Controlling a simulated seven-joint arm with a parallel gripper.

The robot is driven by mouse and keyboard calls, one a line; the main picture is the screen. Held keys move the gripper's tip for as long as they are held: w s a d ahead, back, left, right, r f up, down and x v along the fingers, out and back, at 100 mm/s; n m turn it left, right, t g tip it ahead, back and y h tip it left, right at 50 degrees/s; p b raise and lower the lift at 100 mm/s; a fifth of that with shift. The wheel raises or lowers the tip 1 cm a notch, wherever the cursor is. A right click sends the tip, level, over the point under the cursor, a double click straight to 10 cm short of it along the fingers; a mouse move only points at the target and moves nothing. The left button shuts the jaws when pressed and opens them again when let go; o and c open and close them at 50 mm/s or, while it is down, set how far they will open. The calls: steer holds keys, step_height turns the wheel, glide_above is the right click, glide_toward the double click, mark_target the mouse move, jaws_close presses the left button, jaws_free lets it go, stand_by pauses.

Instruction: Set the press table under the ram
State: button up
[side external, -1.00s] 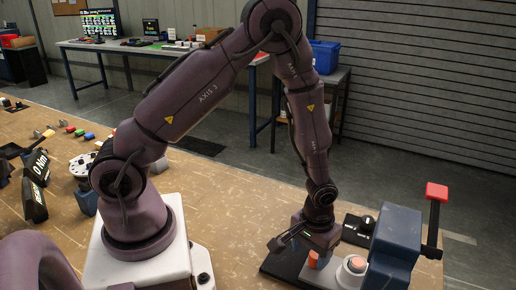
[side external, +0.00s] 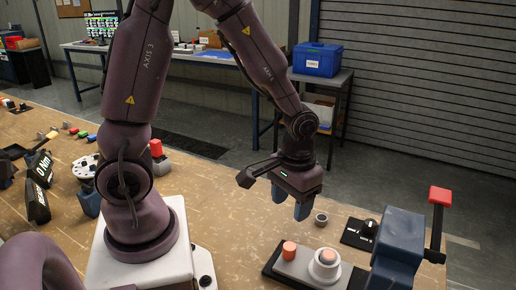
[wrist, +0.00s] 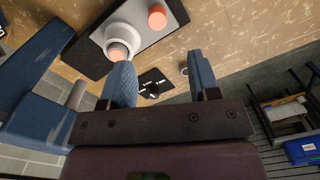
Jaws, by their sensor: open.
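The press (side external: 398,245) is a blue-grey body with a red-topped lever (side external: 438,196). Beside it, the press table, a light grey plate (side external: 301,266), lies on a dark base and carries an orange knob (side external: 289,250) and a white round seat (side external: 325,268) with a pinkish top. In the wrist view a short grey cylinder (wrist: 77,95), seemingly the ram, shows by the press body, with the white seat (wrist: 124,38) apart from it. My gripper (side external: 289,208) is open and empty, above and behind the plate; its fingers show in the wrist view (wrist: 162,82).
A red-topped item (side external: 156,148) and a torque display (side external: 40,168) are left. A blue bin (side external: 317,59) stands on a back table.

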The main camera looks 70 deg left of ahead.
steer(key=s+a+r+m+t+y, duration=0.1)
steer(key=s+a+r+m, duration=0.2)
steer(key=s+r+m, duration=0.3)
steer(key=shift+r+t+y, duration=0.4)
steer(key=shift+r, duration=2.1)
steer(key=m+g+h, duration=0.1)
steer(key=m+h, duration=0.1)
steer(key=m, duration=2)
glide_toward(290, 246)
step_height(290, 246, down, 10)
steer(key=shift+w+d+f, duration=0.1)
steer(key=shift+w+d, duration=0.05)
